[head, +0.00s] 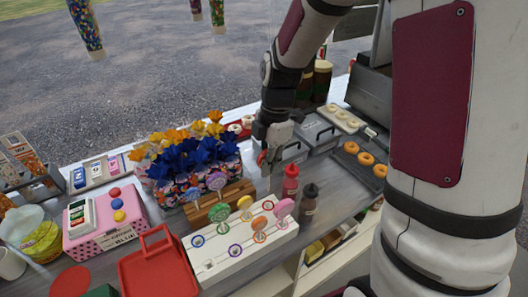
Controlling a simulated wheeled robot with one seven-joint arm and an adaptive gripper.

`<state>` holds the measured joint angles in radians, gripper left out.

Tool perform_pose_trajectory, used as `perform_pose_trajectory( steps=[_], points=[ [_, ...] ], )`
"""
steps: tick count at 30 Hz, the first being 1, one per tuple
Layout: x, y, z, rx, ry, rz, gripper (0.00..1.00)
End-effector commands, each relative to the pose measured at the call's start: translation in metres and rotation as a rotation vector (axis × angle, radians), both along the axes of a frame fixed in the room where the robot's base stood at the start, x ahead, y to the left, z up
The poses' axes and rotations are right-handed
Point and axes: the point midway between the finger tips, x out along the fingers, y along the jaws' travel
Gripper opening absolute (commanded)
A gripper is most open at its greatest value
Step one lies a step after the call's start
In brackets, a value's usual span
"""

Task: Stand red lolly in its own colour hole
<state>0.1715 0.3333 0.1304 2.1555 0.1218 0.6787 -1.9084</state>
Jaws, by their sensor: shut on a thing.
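My gripper (268,168) points down above the back right end of the white lolly stand and is shut. A small patch of red shows at its fingers, which I take for the red lolly (262,157); most of it is hidden. The white stand (222,268) has coloured ring holes. The red-orange ring (268,205) is at its back right, below my gripper, and looks empty. A blue ring (197,241) and a purple ring (235,250) are empty at the front left. Green (219,212), yellow (245,203), orange (259,224) and pink (283,208) lollies stand upright on it.
A wooden block (236,190) behind the stand has blue (193,195) and lilac (217,181) lollies. Red (290,183) and dark (309,202) bottles stand close at the right. Blue and yellow flowers (190,158) rise behind. A red tray (158,272) lies at the left.

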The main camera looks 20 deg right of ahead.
Motion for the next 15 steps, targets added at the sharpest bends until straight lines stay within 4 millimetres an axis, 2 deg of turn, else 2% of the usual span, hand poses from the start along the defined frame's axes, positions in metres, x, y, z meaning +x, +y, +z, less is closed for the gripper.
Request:
perform_pose_trajectory(
  steps=[9, 15],
  points=[
    [0.002, 0.0, -0.039, 0.001, 0.002, -0.001, 0.0],
    [0.002, 0.0, -0.055, 0.0, 0.001, 0.0, 0.0]
  ],
)
